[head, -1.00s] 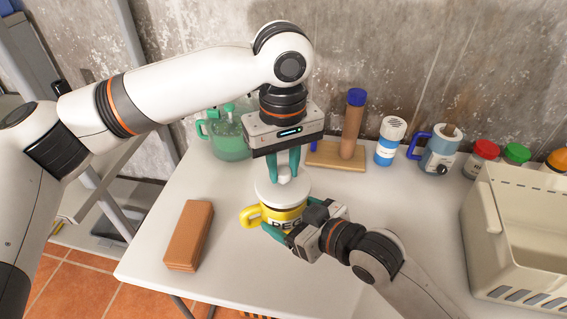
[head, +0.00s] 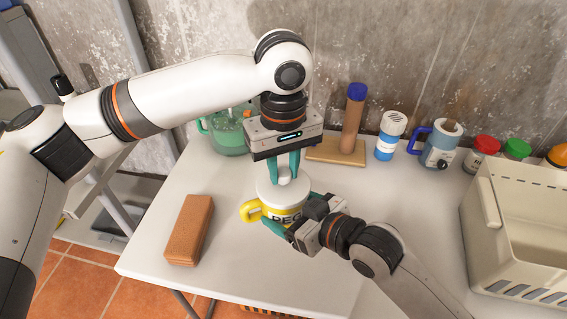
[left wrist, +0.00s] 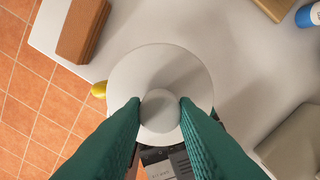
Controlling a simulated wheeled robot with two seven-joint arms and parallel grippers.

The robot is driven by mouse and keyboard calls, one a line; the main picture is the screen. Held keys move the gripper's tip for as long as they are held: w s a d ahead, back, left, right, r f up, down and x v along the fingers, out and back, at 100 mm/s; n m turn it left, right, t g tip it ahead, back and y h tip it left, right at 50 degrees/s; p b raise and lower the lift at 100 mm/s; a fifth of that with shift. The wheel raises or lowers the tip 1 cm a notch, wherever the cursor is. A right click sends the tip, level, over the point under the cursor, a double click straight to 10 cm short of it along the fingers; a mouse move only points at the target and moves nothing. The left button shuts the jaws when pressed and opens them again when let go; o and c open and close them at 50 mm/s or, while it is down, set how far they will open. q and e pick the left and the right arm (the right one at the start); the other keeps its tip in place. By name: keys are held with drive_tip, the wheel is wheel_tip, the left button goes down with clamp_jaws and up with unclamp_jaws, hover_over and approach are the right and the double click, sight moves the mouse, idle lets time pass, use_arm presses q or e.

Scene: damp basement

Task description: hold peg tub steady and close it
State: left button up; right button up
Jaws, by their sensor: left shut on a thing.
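The peg tub (head: 287,216) is a yellow container with a yellow handle and a dark-lettered label, standing on the table's near part. Its white round lid (head: 268,187) with a knob sits on the tub's top; whether it is fully seated I cannot tell. My left gripper (head: 287,178) comes from above, shut on the lid's knob. The left wrist view shows the knob (left wrist: 160,110) between both green fingers, the lid below it. My right gripper (head: 294,217) is shut around the tub's body from the lower right, one finger on the near side, the other partly hidden.
An orange-brown block (head: 190,230) lies left on the white table (head: 240,265). Behind stand a green jug (head: 228,140), a wooden stand with a blue-topped post (head: 352,125), a blue-white shaker (head: 390,135), a blue-handled mug (head: 438,148) and jars. A beige crate (head: 520,250) is at right.

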use_arm(q)
drive_tip(key=shift+f, duration=0.45)
drive_tip(key=o, duration=1)
drive_tip(key=shift+o, duration=0.2)
wheel_tip(320, 180, up, 12)
